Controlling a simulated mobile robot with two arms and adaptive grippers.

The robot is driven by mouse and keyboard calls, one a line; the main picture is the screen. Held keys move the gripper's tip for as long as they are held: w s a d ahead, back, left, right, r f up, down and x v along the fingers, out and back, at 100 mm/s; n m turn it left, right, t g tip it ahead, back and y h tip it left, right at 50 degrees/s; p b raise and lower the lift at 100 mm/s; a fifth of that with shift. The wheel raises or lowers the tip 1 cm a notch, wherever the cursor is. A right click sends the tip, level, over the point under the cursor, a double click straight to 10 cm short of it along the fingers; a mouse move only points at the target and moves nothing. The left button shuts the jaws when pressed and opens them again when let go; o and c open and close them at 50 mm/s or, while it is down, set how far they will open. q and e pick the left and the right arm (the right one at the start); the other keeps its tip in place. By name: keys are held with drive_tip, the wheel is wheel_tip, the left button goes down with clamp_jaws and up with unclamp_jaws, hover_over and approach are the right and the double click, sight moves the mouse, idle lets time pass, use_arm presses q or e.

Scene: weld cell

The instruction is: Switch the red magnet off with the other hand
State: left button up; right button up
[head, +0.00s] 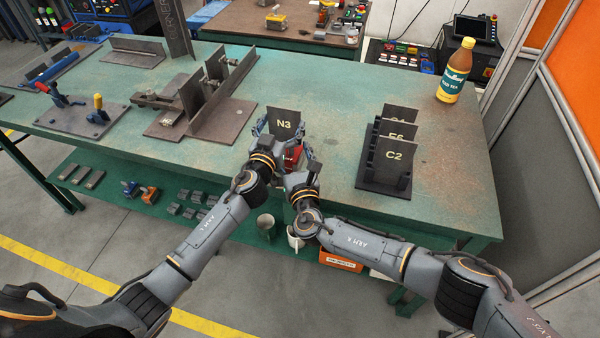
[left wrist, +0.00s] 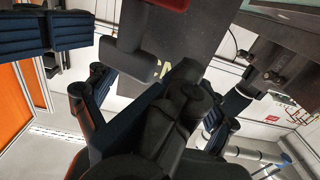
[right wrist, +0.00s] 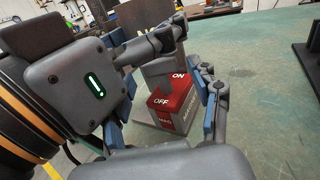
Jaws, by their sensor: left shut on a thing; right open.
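A dark upright plate marked N3 (head: 285,122) stands near the table's front edge. My left gripper (head: 280,130) is shut on it, a finger toward each side. The red magnet (head: 293,156) is in front of the plate; the right wrist view shows its red top with ON and OFF labels (right wrist: 178,92) and a grey handle (right wrist: 160,72). A grey handle-like part also shows before the plate in the left wrist view (left wrist: 128,55). My right gripper (head: 298,163) is open, its blue-padded fingers around the magnet area. Which label the handle points to is unclear.
A dark rack with plates, one marked C2 (head: 393,160), stands to the right. A steel fixture (head: 205,110) is at left. A bottle (head: 453,75) stands at the back right. Tabletop between plate and rack is clear.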

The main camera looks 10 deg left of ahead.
drive_tip(key=s+d+y, duration=0.1)
drive_tip(key=s+d, duration=0.5)
drive_tip(key=s, duration=0.4)
drive_tip(key=shift+s+n, duration=0.25)
drive_tip(key=shift+n, duration=0.05)
